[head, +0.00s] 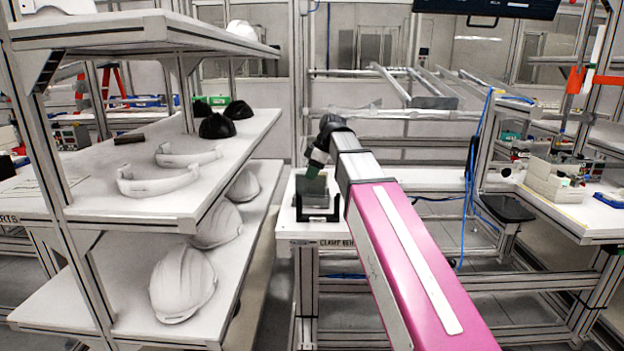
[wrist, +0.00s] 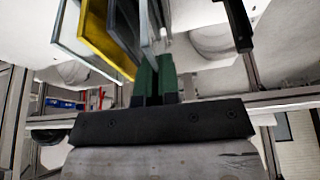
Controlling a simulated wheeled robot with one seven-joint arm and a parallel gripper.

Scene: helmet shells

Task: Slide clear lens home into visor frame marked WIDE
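My gripper (head: 313,171) points down over a dark rack (head: 318,214) on a small white bench. In the wrist view its two green fingertips (wrist: 154,76) are close together, with a narrow gap between them. Several upright panes stand by the fingers: a clear lens (wrist: 70,36), a yellow lens (wrist: 101,40) and darker or greyish ones. One greyish pane (wrist: 148,25) lines up with the gap; whether the fingers press on it I cannot tell. Two white curved bands, likely visor frames, lie on the middle left shelf: a near one (head: 150,186) and a far one (head: 190,157). No WIDE mark is readable.
White helmet shells (head: 183,284) sit on the lower left shelf. Black shells (head: 217,126) sit farther back on the middle shelf, under an upper shelf board (head: 130,32). A bench with boxes (head: 555,180) is at the right. The bench label is partly hidden.

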